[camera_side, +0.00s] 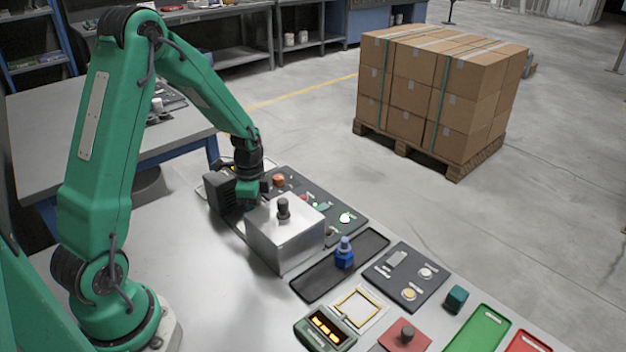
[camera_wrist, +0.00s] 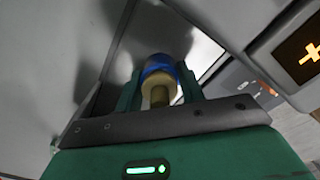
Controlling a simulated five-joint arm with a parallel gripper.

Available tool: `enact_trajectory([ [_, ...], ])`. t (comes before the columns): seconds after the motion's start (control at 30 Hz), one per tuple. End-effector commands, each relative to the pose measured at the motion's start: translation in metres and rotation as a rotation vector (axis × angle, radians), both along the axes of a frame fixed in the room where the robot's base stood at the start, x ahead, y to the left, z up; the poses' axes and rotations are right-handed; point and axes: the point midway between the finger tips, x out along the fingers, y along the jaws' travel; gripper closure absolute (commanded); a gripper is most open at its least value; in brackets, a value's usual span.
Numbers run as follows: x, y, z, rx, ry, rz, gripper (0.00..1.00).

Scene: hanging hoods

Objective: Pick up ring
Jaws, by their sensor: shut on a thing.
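My gripper (camera_side: 248,196) is low behind the metal hood (camera_side: 286,238) in the side view, and the hood hides its fingertips there. In the wrist view my gripper's two green fingers (camera_wrist: 159,82) are closed on a small round piece, the ring (camera_wrist: 157,88). It looks tan, with a blue rounded part (camera_wrist: 158,63) beyond it and a stub facing the camera. Whether the blue part belongs to the ring I cannot tell. The ring cannot be made out in the side view.
The hood has a black knob (camera_side: 283,208) on top. A dark panel with buttons (camera_side: 340,213) lies behind it. A blue bottle-like piece (camera_side: 344,253) stands on a black tray (camera_side: 318,283) to the right. A lit orange display (camera_wrist: 299,52) is close by in the wrist view.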

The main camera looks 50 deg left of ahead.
Motion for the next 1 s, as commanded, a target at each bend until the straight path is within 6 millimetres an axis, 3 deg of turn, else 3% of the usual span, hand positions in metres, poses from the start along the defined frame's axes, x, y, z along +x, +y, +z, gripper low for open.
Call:
enact_trajectory([
  [0.33,0.001,0.0,0.018,0.001,-0.003,0.0,0.85],
  [0.8,0.001,0.0,0.084,0.001,-0.004,0.0,0.85],
  [1.0,0.0,0.0,0.098,0.001,-0.002,0.0,0.85],
])
